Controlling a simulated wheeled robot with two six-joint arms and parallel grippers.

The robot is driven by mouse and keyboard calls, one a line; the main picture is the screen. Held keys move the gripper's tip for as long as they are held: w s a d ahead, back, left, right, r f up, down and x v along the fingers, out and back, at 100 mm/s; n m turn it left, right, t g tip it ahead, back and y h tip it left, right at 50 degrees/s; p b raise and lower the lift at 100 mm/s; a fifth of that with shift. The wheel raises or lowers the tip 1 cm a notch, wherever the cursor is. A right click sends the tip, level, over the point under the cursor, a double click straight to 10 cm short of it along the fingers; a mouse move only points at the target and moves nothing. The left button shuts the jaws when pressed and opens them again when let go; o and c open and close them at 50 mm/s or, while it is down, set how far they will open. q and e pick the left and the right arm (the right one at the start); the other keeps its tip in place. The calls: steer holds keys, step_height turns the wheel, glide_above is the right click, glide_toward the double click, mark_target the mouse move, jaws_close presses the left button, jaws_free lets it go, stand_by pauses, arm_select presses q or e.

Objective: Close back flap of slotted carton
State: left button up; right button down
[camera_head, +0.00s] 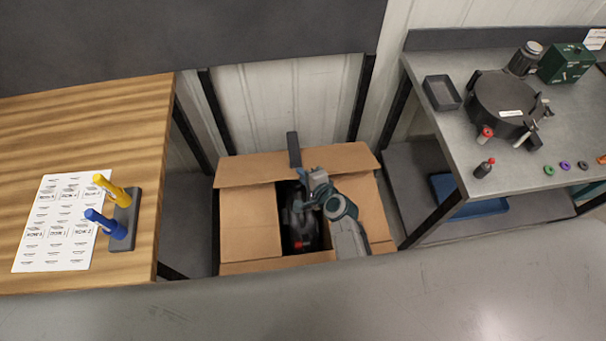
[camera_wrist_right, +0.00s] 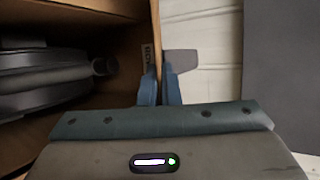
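The brown slotted carton (camera_head: 248,222) stands on the floor between the two tables. Its back flap (camera_head: 240,169) stands up along the rear edge. The left and right (camera_head: 368,207) panels lie across the top, with a dark gap between them. My right gripper (camera_head: 301,178) reaches over the carton to the back flap's middle. In the right wrist view, its blue fingers (camera_wrist_right: 160,88) sit on either side of the flap's edge (camera_wrist_right: 155,35), apparently pinching it. A dark grey piece (camera_head: 293,148) shows behind the flap. My left gripper is out of view.
A dark device with a red knob (camera_head: 298,245) sits inside the carton. The wooden table (camera_head: 60,115) at left holds a sheet and blue and yellow tools. The grey bench (camera_head: 455,75) at right holds a round black housing (camera_head: 505,98). Table legs flank the carton.

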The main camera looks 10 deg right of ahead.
steer(key=shift+f, duration=0.1)
stand_by(0.7)
steer(key=f+b, duration=0.1)
steer(key=f, duration=0.1)
steer(key=s+f+b, duration=0.1)
steer(key=f+b, duration=0.1)
steer(key=s+f+b, duration=0.1)
steer(key=f+b, duration=0.1)
steer(key=c, duration=1.7)
jaws_free()
steer(key=shift+c, duration=0.2)
steer(key=shift+o, duration=0.5)
steer(key=shift+w, duration=0.1)
steer(key=b+v, duration=0.1)
steer(key=v, duration=0.9)
steer(key=shift+s+d+r, duration=0.15)
steer(key=shift+s+d, duration=0.05)
steer(key=shift+s, duration=0.15)
